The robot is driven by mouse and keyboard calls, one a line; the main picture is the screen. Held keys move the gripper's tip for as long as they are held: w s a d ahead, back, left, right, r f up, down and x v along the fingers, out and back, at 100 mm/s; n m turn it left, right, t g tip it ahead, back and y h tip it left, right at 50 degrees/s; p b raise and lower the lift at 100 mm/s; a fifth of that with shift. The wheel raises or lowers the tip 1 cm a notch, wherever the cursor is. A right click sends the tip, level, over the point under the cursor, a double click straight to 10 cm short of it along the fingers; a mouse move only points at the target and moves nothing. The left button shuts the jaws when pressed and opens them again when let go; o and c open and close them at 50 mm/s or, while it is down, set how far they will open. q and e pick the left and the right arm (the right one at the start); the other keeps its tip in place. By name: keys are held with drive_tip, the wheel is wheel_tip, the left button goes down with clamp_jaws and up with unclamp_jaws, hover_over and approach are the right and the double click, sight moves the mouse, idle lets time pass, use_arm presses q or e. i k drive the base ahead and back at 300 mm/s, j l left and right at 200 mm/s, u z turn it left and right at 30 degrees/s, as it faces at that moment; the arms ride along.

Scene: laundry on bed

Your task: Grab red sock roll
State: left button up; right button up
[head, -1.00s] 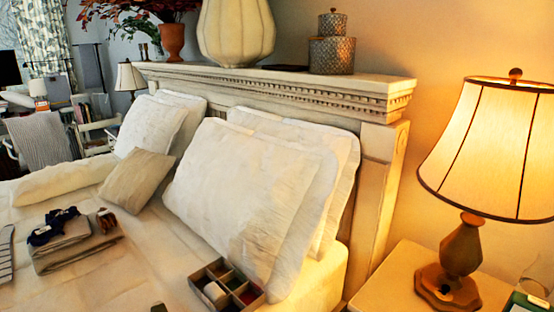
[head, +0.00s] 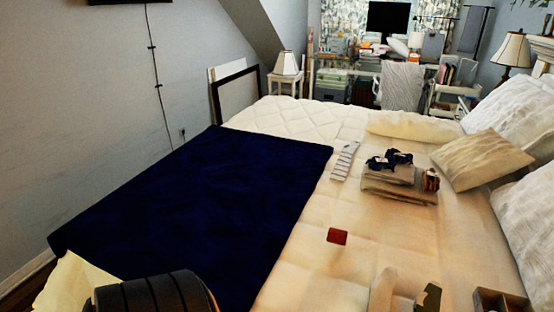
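A small dark red item (head: 337,236), which looks like the red sock roll, lies alone on the cream bed cover (head: 385,228) near the middle of the bed. It is a little right of the dark blue blanket's edge and does not touch it. Nothing holds it. I cannot make out either gripper in the head view, so I cannot place them relative to the red item.
A dark blue blanket (head: 205,205) covers the bed's left side. Folded grey cloths (head: 400,190) with dark rolls on top and a striped cloth (head: 345,161) lie beyond. A divided box (head: 500,302) is at bottom right. A ribbed black rounded shape (head: 150,293), unclear, fills the bottom left.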

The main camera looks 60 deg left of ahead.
sight(335, 235)
drive_tip(key=u, duration=1.35)
drive_tip(key=l+u, duration=0.5)
drive_tip(key=u, duration=0.2)
drive_tip(key=k+l+u, duration=0.1)
drive_tip(key=l+u, duration=0.25)
drive_tip(key=j, duration=0.1)
